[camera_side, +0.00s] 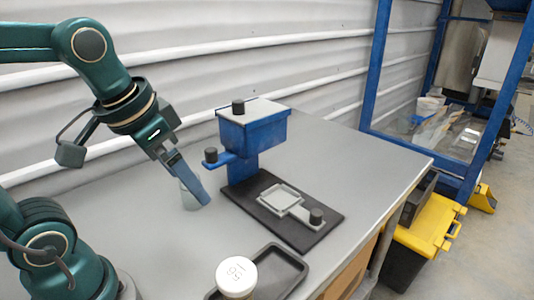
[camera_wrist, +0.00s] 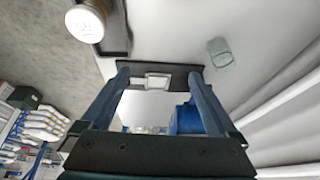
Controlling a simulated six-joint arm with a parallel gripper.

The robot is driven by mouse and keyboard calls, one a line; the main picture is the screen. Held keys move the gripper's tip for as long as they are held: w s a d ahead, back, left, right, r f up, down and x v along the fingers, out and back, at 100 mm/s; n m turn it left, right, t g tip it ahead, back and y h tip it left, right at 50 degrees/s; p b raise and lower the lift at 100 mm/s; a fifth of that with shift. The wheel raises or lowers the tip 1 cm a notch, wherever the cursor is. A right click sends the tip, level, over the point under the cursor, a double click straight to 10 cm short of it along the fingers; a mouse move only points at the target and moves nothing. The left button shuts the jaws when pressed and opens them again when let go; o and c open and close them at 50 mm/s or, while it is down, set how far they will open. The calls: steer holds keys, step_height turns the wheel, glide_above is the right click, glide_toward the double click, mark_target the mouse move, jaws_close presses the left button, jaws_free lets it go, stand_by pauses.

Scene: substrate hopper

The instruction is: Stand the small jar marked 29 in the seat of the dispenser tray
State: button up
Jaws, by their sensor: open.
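My gripper (camera_side: 206,200) is open and empty, pointing down above the table, left of the dispenser and apart from the jar.
A translucent cup (camera_side: 189,193) is partly hidden behind my gripper; it also shows in the wrist view (camera_wrist: 219,51). The blue hopper (camera_side: 252,128) rises behind the dispenser tray. A dark shallow tray (camera_side: 297,262) lies at the front edge.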

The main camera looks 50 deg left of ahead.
steer(key=shift+s+d+f+t, duration=0.2)
steer(key=shift+s+d+f, duration=0.2)
steer(key=shift+s+d, duration=0.15)
steer(key=shift+s+d+f+t, duration=0.2)
steer(key=shift+s+d+f, duration=0.25)
steer(key=shift+s, duration=0.2)
steer(key=shift+o, duration=0.4)
steer(key=shift+s+d+f+h, duration=0.25)
steer(key=shift+s+h, duration=0.05)
steer(key=shift+s, duration=0.05)
